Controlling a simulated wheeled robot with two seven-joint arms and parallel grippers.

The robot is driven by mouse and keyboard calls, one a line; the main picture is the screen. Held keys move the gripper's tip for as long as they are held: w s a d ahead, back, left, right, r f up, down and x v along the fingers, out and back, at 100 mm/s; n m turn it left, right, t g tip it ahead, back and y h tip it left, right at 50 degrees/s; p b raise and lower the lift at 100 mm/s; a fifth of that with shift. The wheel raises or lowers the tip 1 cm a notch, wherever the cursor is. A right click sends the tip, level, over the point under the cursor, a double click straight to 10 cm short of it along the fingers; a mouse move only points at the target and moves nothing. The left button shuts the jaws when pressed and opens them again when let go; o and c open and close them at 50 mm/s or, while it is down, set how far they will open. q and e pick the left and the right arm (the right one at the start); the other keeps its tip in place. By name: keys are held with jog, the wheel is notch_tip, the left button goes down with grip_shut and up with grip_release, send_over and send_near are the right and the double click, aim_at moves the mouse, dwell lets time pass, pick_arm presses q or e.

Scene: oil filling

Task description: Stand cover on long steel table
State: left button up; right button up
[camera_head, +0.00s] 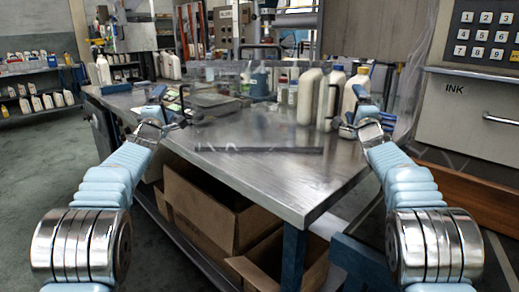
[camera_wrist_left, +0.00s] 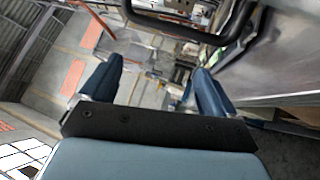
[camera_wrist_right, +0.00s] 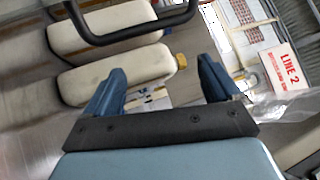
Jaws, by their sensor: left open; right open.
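The cover looks like a see-through panel with a dark lower bar (camera_head: 262,150) and black side handles. It stands on the long steel table (camera_head: 290,185), its lower bar appearing to rest on the top. My left gripper (camera_head: 166,108) is open and empty, just left of the cover's left handle (camera_head: 183,100). That handle also shows beyond the fingers in the left wrist view (camera_wrist_left: 180,33). My right gripper (camera_head: 351,108) is open and empty, just right of the right handle (camera_head: 332,100). This handle shows beyond the fingers in the right wrist view (camera_wrist_right: 140,31). The clear panel's outline is faint.
Several white bottles (camera_head: 309,97) stand on the table, behind or seen through the cover, close to my right gripper. Cardboard boxes (camera_head: 205,205) sit under the table. A grey keypad machine (camera_head: 465,110) stands at the right. The table's front corner is bare.

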pick_arm(q)
jog(key=shift+s, duration=0.1)
dwell(0.4)
jog(key=v, duration=1.1)
jog(key=shift+s+f, duration=0.2)
jog(key=shift+s, duration=0.15)
pick_arm(e)
jog(key=v, duration=1.2)
